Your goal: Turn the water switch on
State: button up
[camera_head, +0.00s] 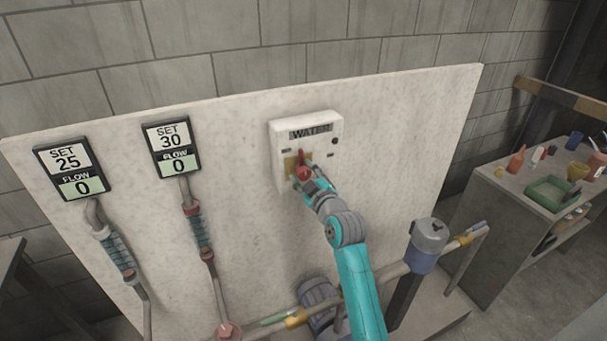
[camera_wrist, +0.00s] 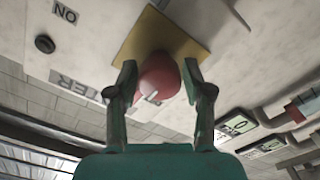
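The water switch is a white box (camera_head: 325,132) marked "WATER", fixed on the pale wall panel. It has a yellow plate (camera_wrist: 196,48) and a red knob (camera_wrist: 158,76) with a handle that points up in the head view (camera_head: 301,157). My gripper (camera_head: 310,178) is at the front of the box, over the lower part of the knob. In the wrist view my gripper's fingers (camera_wrist: 159,80) stand apart, one on each side of the knob. Whether both fingers press on it cannot be told. An "ON" label (camera_wrist: 65,11) shows beside the plate.
Two displays, "SET 25" (camera_head: 71,168) and "SET 30" (camera_head: 171,147), both read flow 0, with pipes below them. A grey-and-blue canister (camera_head: 427,245) stands low at right. A side table (camera_head: 508,190) with a green tray (camera_head: 552,194) and bottles is further right.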

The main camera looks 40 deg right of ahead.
jog(key=c, duration=0.6)
jog(key=m, duration=0.4)
jog(key=shift+m, duration=0.4)
jog(key=m, duration=0.4)
jog(key=shift+d, duration=0.1)
jog(key=m, duration=0.5)
jog(key=shift+s+d+m, duration=0.1)
jog(key=shift+m, duration=1.8)
